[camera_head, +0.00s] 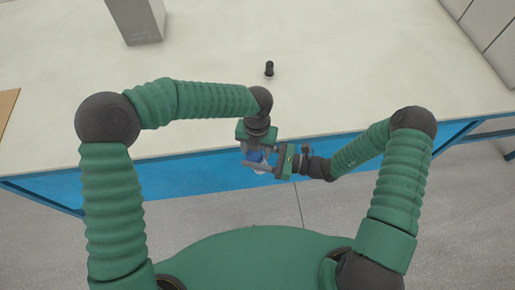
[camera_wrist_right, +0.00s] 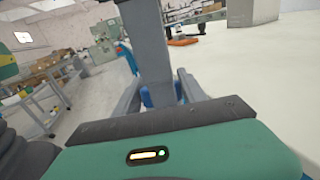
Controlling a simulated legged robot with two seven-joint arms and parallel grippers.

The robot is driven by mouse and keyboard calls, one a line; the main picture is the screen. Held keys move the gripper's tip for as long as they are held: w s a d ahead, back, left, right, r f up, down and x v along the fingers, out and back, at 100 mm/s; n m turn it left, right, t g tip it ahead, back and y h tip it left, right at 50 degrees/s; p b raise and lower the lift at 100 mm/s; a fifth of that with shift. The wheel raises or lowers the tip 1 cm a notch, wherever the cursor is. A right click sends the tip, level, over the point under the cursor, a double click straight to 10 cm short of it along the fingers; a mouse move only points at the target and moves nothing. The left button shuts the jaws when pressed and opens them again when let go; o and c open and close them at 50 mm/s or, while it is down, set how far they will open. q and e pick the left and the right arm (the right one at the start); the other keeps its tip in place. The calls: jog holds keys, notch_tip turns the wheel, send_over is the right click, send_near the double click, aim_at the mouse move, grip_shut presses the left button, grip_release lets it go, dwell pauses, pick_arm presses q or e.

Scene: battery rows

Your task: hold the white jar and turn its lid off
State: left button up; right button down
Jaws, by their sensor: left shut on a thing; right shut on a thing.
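The white jar (camera_head: 262,171) is mostly hidden between my two grippers, just off the table's front edge in the head view. A small blue part, seemingly its lid (camera_head: 253,157), shows above the white. My left gripper (camera_head: 253,152) comes down from above and is shut on the lid. My right gripper (camera_head: 259,164) reaches in from the right and is shut on the jar. In the right wrist view a bit of blue (camera_wrist_right: 147,97) shows between the right fingers, behind a grey upright part. I cannot tell whether lid and jar are apart.
The pale table (camera_head: 340,60) has a blue front frame. A small black cylinder (camera_head: 269,68) stands on it beyond my grippers. A grey block (camera_head: 137,20) stands at the back left and a brown board (camera_head: 7,105) lies at the left edge. Much of the tabletop is clear.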

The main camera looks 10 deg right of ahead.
pick_arm(q)
jog(key=shift+s+d+f, duration=0.1)
jog(key=shift+s+d, duration=0.3)
grip_shut()
jog(key=shift+s+d, duration=0.1)
jog(key=o, duration=0.7)
grip_release()
jog(key=shift+o, duration=0.2)
jog(key=shift+a, duration=0.2)
jog(key=shift+w+a+f, duration=0.1)
jog(key=shift+w+a, duration=0.15)
